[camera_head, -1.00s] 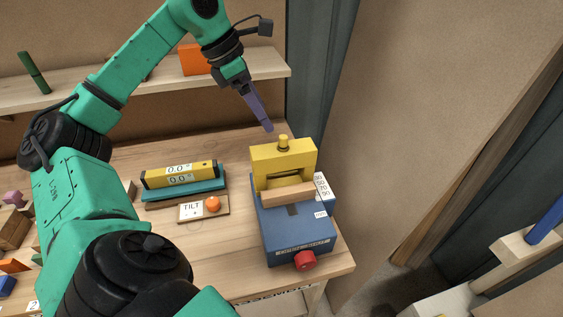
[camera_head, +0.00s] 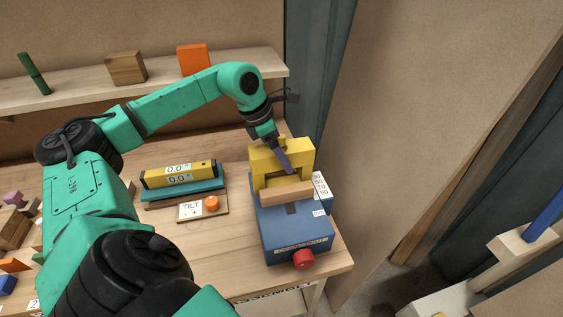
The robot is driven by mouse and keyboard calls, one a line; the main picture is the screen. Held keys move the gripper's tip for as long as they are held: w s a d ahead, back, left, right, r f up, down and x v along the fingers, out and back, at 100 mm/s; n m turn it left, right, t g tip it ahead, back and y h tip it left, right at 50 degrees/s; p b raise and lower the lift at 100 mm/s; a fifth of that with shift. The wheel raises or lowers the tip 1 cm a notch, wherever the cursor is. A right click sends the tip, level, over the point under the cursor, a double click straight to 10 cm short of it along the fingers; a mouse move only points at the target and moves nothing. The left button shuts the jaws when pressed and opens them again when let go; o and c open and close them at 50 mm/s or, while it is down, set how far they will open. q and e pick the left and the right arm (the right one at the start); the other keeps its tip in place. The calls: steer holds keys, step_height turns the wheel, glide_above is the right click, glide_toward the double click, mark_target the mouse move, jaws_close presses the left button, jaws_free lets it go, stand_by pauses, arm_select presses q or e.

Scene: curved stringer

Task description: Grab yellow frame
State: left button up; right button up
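The yellow frame (camera_head: 301,154) stands upright on the back part of a blue box (camera_head: 296,228) with a wooden bar (camera_head: 287,194) in front of it. My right gripper is not in view.
The blue box has a red knob (camera_head: 304,259) in front and a white number label (camera_head: 321,186) at its side. Left of it are a yellow level (camera_head: 180,174) and a TILT plate (camera_head: 190,211). A shelf (camera_head: 150,88) runs behind. The right table edge is close.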

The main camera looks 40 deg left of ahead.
arm_select(q)
jaws_close()
steer(key=shift+r, duration=0.1)
steer(key=shift+r, duration=0.1)
